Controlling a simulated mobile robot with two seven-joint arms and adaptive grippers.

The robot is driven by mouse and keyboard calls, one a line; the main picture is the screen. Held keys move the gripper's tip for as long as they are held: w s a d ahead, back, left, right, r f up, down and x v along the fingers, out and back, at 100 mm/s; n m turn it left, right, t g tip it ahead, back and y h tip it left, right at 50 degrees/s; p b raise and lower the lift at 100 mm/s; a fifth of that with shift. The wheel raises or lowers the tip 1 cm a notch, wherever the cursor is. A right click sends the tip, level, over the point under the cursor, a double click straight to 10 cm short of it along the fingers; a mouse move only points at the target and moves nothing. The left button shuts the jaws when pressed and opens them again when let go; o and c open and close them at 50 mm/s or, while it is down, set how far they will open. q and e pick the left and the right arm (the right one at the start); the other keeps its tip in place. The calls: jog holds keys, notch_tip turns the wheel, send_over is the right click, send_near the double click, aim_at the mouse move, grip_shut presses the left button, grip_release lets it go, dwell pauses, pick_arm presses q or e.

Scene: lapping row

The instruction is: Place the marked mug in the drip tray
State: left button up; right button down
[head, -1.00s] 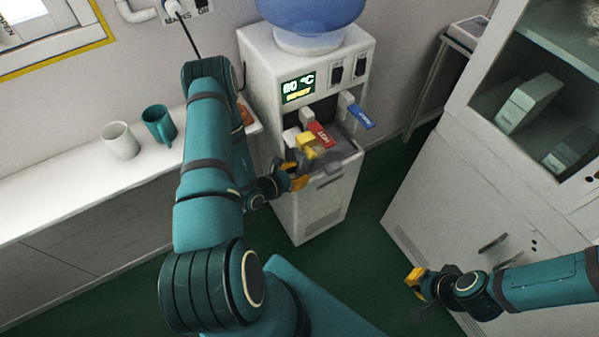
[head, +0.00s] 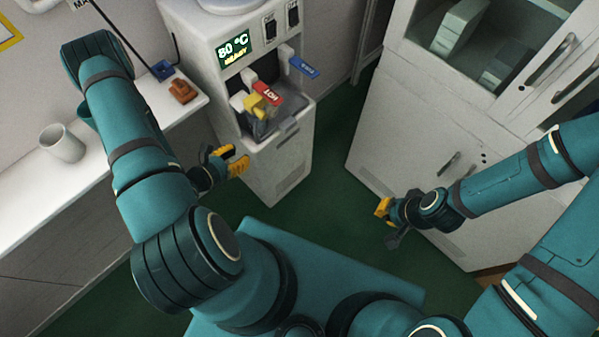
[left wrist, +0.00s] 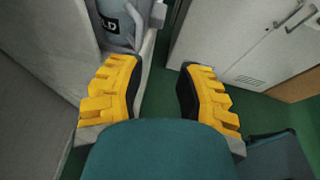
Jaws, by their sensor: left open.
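The water dispenser (head: 285,165) has a drip tray (head: 289,132) below its taps. A dim grey-brown shape (head: 263,128) stands there under the yellow piece by the red HOT lever; it may be a mug, but its mark cannot be made out. In the left wrist view a grey rounded thing (left wrist: 112,22) with a dark lettered label lies beyond the fingers. My left gripper (head: 230,160) is open and empty, left of and apart from the dispenser; its yellow fingers (left wrist: 158,95) are wide apart. My right gripper (head: 385,222) looks open and empty, near the cabinet.
A pale mug (head: 62,144) stands on the white counter (head: 25,195); a teal mug is mostly hidden behind my left arm. An orange-brown object (head: 183,91) lies at the counter's end. The cabinet (head: 400,125) is on the right, with green floor (head: 330,185) between it and the dispenser.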

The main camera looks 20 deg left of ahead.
pick_arm(q)
jog(key=d+r+m+g+h, duration=0.1)
jog(key=d+m+g+h, duration=0.35)
jog(key=d, duration=0.65)
jog(key=s+d+r+m+g, duration=0.1)
jog(key=s+d+m+g, duration=0.9)
jog(key=m+g, duration=0.3)
jog(key=w+d+r+m+t+y, duration=0.1)
jog(key=w+d+m+t+y, duration=0.2)
jog(key=m, duration=1.1)
jog(key=w+t+y, duration=0.1)
jog(key=w+t, duration=0.2)
jog(key=w, duration=0.3)
jog(key=shift+d+r, duration=0.15)
jog(key=shift+r, duration=0.05)
jog(key=shift+y, duration=0.25)
